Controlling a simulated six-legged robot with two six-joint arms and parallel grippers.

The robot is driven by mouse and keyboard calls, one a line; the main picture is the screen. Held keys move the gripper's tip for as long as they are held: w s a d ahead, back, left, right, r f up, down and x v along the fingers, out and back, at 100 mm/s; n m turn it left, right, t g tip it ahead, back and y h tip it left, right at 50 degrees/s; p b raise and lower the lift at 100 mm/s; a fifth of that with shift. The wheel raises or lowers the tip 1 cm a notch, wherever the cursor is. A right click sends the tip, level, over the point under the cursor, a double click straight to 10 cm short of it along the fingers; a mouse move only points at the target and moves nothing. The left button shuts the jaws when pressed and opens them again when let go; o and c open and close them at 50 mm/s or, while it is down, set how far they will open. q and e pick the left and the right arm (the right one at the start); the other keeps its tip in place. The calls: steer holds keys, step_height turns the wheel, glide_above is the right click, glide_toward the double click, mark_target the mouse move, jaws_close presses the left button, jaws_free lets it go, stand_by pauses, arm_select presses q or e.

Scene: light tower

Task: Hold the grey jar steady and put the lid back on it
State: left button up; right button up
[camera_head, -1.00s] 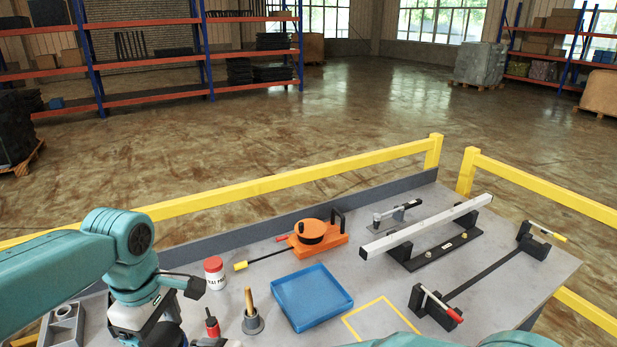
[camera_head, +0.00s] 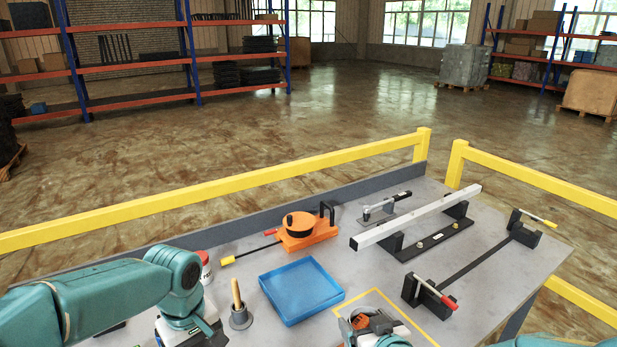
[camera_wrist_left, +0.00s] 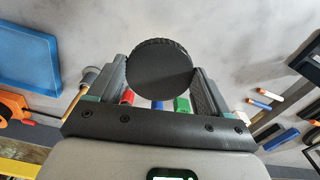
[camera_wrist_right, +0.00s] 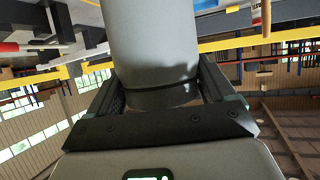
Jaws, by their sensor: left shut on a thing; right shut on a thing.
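The black round lid (camera_wrist_left: 160,75) with a ridged edge sits between the fingers of my left gripper (camera_wrist_left: 160,82), which is shut on it. Its flat face is toward the left wrist camera. The grey jar (camera_wrist_right: 155,40) fills the upper middle of the right wrist view. My right gripper (camera_wrist_right: 158,80) is shut on its dark-banded end; the far end is cut off by the frame. In the head view my right gripper (camera_head: 372,322) is at the bottom edge, and the left fingers are out of frame. Neither wrist view shows lid and jar together.
A blue tray (camera_head: 300,290) lies mid-table, with a grey cup (camera_head: 240,318) holding a wooden handle to its left. An orange tool (camera_head: 305,232) and a metal bar (camera_head: 415,218) stand behind. A clamp (camera_head: 425,291) is at right. Yellow rails edge the table.

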arm_select(q)
steer(key=m, duration=0.2)
steer(key=w+f+m, duration=0.1)
steer(key=w+m, duration=0.1)
steer(key=m, duration=0.1)
steer(key=shift+d+f+m, duration=0.2)
steer(key=shift+d+m, duration=0.1)
steer(key=shift+d, duration=0.1)
steer(key=shift+w+d+m, duration=0.1)
steer(key=shift+w+m, duration=0.1)
steer(key=shift+m, duration=0.7)
steer(key=shift+w+m, duration=0.1)
steer(key=shift+m, duration=0.4)
arm_select(e)
steer(key=s+d+f+m+h, duration=0.1)
steer(key=d+m+h, duration=0.1)
steer(key=d, duration=0.6)
steer(key=shift+s+f+m+h, duration=0.15)
steer(key=shift+f+m+h, duration=0.25)
steer(key=shift+h, duration=0.1)
steer(key=shift+a, duration=0.1)
